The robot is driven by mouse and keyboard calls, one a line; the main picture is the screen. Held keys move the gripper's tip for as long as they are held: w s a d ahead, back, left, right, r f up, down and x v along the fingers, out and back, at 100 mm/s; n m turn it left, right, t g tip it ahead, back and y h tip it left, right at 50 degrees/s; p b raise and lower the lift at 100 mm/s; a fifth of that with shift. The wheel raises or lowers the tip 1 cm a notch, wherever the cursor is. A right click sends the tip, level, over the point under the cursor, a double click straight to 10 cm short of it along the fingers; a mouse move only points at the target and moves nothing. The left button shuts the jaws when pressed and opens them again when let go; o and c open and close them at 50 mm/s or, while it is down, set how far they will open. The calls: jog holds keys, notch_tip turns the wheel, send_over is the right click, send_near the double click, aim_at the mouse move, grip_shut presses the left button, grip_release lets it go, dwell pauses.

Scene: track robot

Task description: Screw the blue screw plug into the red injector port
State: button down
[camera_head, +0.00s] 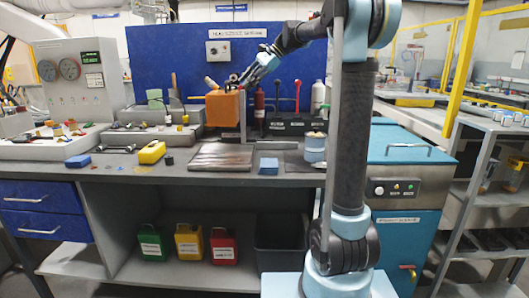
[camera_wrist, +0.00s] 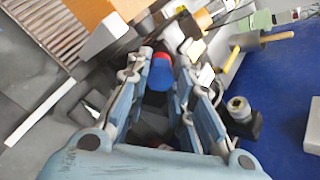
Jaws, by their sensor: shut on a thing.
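My gripper (camera_head: 243,80) is above the bench, beside the orange box (camera_head: 222,108) in the head view. In the wrist view my gripper (camera_wrist: 163,62) has its fingers on either side of a blue piece, the blue screw plug (camera_wrist: 159,79), and is shut on it. A red part (camera_wrist: 161,57) shows right at the far end of the blue plug. I cannot tell whether this red part is the injector port or whether the two touch. The plug is too small to make out in the head view.
A red bottle-like thing (camera_head: 259,106) and red-handled levers (camera_head: 297,92) stand right of the orange box. A ribbed brown plate (camera_head: 222,157), a blue block (camera_head: 268,166) and a yellow case (camera_head: 151,152) lie on the bench front. A blue panel (camera_head: 165,60) stands behind.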

jog(key=m, duration=1)
jog(key=shift+m, duration=0.3)
jog(key=shift+f+m, duration=0.1)
jog(key=shift+m, duration=0.4)
jog(key=m, duration=0.2)
jog(key=shift+m, duration=0.4)
jog(key=m, duration=0.5)
jog(key=shift+s, duration=0.1)
jog(key=m, duration=0.4)
